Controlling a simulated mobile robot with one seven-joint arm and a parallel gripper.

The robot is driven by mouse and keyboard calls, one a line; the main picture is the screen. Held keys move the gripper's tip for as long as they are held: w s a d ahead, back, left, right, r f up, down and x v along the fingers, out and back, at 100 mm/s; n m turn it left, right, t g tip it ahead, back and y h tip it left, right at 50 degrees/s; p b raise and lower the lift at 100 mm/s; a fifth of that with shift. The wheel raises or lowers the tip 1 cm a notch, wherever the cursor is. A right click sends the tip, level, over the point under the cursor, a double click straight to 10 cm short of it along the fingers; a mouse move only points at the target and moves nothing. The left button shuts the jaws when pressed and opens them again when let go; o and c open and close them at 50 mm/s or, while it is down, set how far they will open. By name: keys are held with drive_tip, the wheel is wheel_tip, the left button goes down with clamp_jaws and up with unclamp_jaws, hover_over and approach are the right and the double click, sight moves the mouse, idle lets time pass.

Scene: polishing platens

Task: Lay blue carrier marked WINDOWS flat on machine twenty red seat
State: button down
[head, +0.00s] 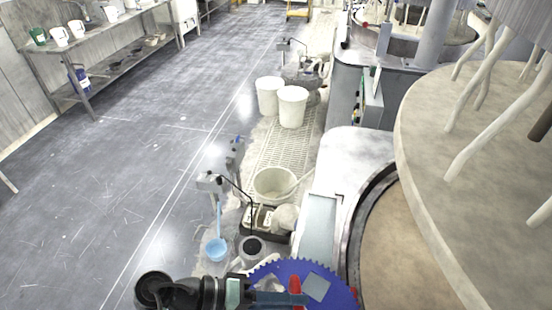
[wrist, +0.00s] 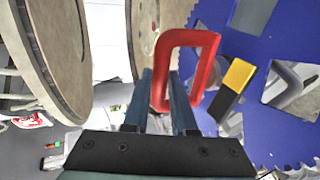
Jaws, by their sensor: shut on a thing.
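My gripper (head: 282,298) is shut on the red handle (head: 295,287) of a blue toothed carrier (head: 268,272) at the bottom of the head view. In the wrist view the red handle (wrist: 207,62) rises between the fingers (wrist: 162,100), and the blue carrier (wrist: 240,54) fills the right side. The carrier has square cut-outs and a yellow-and-black piece on it. It is held raised beside the near machine. No WINDOWS lettering is readable. I see no red seat or machine number.
The near machine has a pale lower platen (head: 385,285) under a large tan upper disc (head: 455,150). White buckets (head: 292,107), a tub (head: 274,184) and a blue ladle (head: 216,248) stand along its left. A shelf bench (head: 110,30) is at the far left. The grey floor between is open.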

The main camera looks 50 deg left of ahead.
drive_tip(key=shift+w+d, duration=4.25)
drive_tip(key=shift+w, duration=1.65)
drive_tip(key=shift+w+d, duration=4.25)
drive_tip(key=shift+w, duration=1.65)
wheel_tip(320, 180, down, 6)
drive_tip(key=w+d+b, duration=0.1)
drive_tip(key=w+b, duration=0.1)
drive_tip(key=b, duration=0.5)
drive_tip(key=shift+w+d, duration=0.25)
drive_tip(key=shift+d, duration=0.15)
drive_tip(key=shift+f+b, duration=0.3)
drive_tip(key=shift+f, duration=0.05)
drive_tip(key=c, duration=0.7)
unclamp_jaws()
drive_tip(key=shift+s, duration=0.1)
drive_tip(key=shift+o, duration=0.2)
drive_tip(key=shift+s+f, duration=0.15)
drive_tip(key=shift+f, duration=0.3)
drive_tip(key=b+v, duration=0.3)
drive_tip(key=v, duration=1)
drive_tip(key=shift+r, duration=0.3)
